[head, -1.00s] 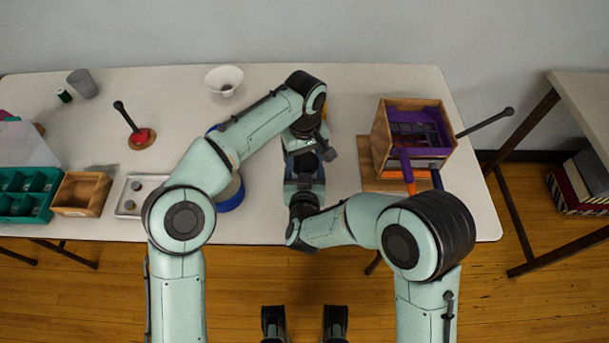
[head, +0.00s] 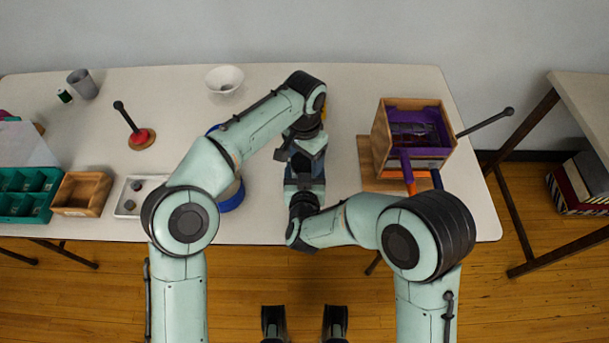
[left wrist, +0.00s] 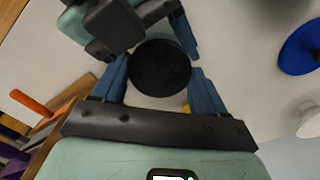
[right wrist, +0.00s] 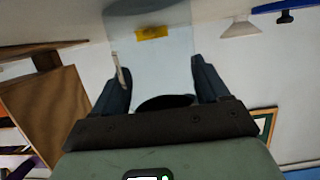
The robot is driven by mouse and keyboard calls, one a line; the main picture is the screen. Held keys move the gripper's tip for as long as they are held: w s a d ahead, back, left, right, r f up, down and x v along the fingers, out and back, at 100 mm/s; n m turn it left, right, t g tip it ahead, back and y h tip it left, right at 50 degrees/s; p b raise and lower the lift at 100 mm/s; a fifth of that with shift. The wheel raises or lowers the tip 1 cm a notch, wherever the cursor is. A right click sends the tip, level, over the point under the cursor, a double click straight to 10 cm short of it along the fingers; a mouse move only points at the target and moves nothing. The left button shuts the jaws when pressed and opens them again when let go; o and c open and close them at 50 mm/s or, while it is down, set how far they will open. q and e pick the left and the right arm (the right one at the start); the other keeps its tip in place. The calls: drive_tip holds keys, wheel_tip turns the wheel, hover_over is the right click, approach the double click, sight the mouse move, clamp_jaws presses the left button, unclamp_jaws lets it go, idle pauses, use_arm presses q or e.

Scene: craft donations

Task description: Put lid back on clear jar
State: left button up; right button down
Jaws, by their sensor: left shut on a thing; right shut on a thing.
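The lid is a flat black disc (left wrist: 160,67) between the fingers of my left gripper (left wrist: 160,88), which is shut on it and seen from above. The clear jar (right wrist: 180,60) is see-through, between the fingers of my right gripper (right wrist: 157,80), which is shut on it. In the right wrist view, turned upside down, the lid's dark edge (right wrist: 165,102) shows at the jar's top end. Whether it is seated or just above the rim I cannot tell. In the head view my left gripper (head: 305,152) is directly over my right one (head: 304,182); they hide jar and lid.
A wooden box with purple lining (head: 382,135) stands to the right. A blue round thing (head: 232,203) lies left of the grippers, partly under my left arm. A white bowl (head: 224,79) is at the back. A small yellow patch (right wrist: 152,32) shows beyond the jar.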

use_arm(q)
drive_tip(key=o, duration=1.2)
drive_tip(key=shift+c, duration=0.2)
drive_tip(key=shift+r, duration=2.3)
drive_tip(key=shift+c, duration=0.4)
drive_tip(key=n, duration=0.2)
drive_tip(key=r+n, duration=0.1)
drive_tip(key=n, duration=0.2)
drive_tip(key=shift+r, duration=0.15)
drive_tip(key=n, duration=0.2)
drive_tip(key=r+n, duration=0.1)
drive_tip(key=n, duration=0.3)
drive_tip(key=r+n, duration=0.1)
drive_tip(key=n, duration=0.1)
drive_tip(key=shift+r, duration=0.1)
